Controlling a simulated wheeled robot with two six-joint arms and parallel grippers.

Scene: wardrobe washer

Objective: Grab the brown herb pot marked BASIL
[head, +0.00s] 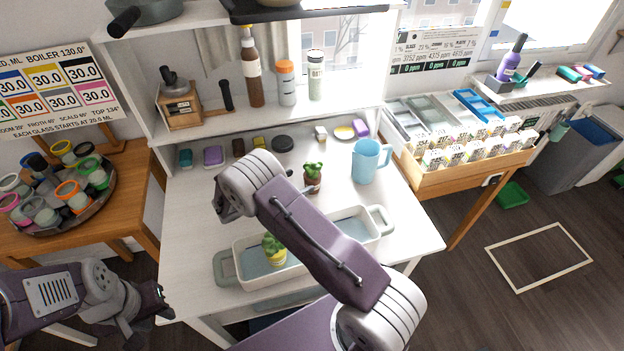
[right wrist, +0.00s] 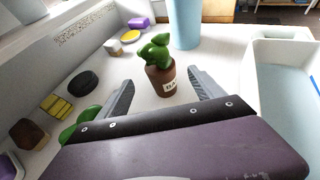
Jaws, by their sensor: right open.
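A brown pot with a green plant (head: 312,178) stands upright on the white table, left of the blue pitcher. My right arm hides most of that gripper in the head view. My left gripper (head: 158,302) is away at the lower left, its opening unclear.
A tray (head: 240,262) holds a second plant in a yellowish pot (head: 275,258). The blue pitcher (head: 367,162) stands close right of the brown pot. A green, leafy-looking thing (right wrist: 84,126) is partly hidden beside my right gripper. Small items, including a black disc (head: 283,143), line the back.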

